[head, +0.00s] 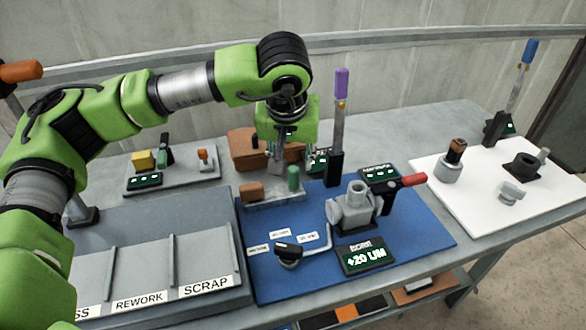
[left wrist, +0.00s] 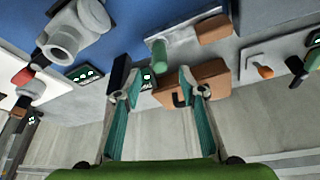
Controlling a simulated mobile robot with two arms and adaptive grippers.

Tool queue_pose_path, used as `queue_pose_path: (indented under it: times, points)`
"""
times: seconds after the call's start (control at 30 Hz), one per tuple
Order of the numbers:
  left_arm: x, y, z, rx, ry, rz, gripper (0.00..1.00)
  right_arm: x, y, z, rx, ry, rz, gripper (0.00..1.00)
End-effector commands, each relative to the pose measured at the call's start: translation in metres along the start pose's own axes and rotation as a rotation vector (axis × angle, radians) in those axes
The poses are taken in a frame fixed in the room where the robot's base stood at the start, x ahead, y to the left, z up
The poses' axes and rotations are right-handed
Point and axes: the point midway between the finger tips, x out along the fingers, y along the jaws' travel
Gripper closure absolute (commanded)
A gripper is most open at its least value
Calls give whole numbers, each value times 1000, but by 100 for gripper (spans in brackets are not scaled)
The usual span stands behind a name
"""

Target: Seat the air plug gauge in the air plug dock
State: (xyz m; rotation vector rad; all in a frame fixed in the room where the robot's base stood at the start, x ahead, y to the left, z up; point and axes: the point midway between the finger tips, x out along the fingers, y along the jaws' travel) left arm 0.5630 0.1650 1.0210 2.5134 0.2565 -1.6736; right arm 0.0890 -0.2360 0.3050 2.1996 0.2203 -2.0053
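My left gripper (head: 278,155) hangs above the back of the blue mat, by the brown case. In the left wrist view the gripper (left wrist: 157,88) has its two teal fingers spread, with nothing held between them. A green cylinder (head: 293,178) stands upright on a pale tray (head: 270,199) beside a brown block; the cylinder also shows in the left wrist view (left wrist: 159,56), beyond the fingertips and apart from them. A black-handled piece (head: 289,252) with a bent grey rod beside it is at the mat's front. I cannot tell for certain which piece is the air plug gauge or its dock.
A purple-topped post (head: 340,100) stands right of the gripper. The brown case (head: 245,146) is behind. Grey sorting bins (head: 200,250) are left, a white mat (head: 545,212) right.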

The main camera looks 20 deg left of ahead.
Motion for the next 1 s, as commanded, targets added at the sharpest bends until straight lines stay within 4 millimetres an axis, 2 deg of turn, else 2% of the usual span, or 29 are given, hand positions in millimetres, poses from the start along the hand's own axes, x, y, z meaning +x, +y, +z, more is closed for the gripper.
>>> queue_pose_path:
  times: [0.1, 0.23, 0.77, 0.87, 1.0]
  points:
    - [-20, 1, 0, 2, 2, 1, 63, 0, 0, 0, 0, 0, 0, 60]
    - [-31, 0, 0, 2, 1, 0, 63, 0, 0, 0, 0, 0, -1, 60]
    - [-35, 0, 0, 2, 0, 0, 63, -1, -1, 0, 0, 0, -1, 60]
    - [-46, 0, -5, 1, 0, 1, 63, -13, 0, -1, 0, 0, -1, 60]
    - [-83, 0, -20, 1, 1, 1, 63, -52, 0, -5, 1, 0, -1, 60]
